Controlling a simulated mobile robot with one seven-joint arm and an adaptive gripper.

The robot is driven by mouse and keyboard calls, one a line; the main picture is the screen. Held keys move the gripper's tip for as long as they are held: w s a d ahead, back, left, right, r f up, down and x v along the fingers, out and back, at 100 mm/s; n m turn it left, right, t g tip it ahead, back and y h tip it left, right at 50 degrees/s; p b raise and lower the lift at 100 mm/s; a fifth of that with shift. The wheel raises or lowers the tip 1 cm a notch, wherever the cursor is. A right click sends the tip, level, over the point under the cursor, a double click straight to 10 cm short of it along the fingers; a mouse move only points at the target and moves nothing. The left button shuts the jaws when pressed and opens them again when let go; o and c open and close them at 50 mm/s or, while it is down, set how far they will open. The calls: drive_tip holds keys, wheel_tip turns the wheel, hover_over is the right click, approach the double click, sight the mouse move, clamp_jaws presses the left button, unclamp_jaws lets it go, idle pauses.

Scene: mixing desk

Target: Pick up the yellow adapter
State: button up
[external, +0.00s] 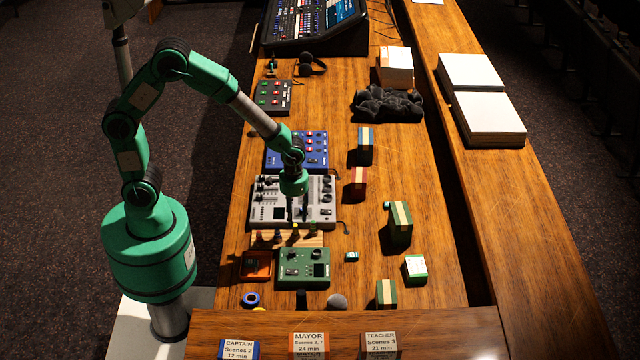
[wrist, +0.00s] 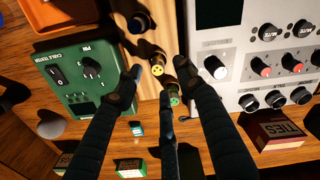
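The yellow adapter (wrist: 157,70) is a small dark barrel with a yellow, dotted end. It stands on a pale wooden block between the fingertips of my gripper (wrist: 158,66) in the wrist view. My gripper has spread dark fingers, one on each side and another lower in the picture; I see no finger closed on the adapter. In the external view the yellow adapter (external: 295,227) is small, just below my downward-pointing gripper (external: 298,212). A green-ended adapter (wrist: 174,100) stands close by, near the lower finger. Another dark adapter (wrist: 138,22) is above in the wrist view.
The wooden block (external: 322,240) lies between the grey mixer (external: 265,212) and the green cable tester (external: 290,279). An orange tray (external: 256,272) is left of the tester. Green boxes (external: 399,238) and a small bottle-like item (external: 352,257) stand right. Bare desk lies between.

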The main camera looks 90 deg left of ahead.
sight(295, 225)
drive_tip(key=shift+d+f+b, duration=0.2)
drive_tip(key=shift+f+b, duration=0.75)
drive_tip(key=shift+f, duration=1.65)
clamp_jaws()
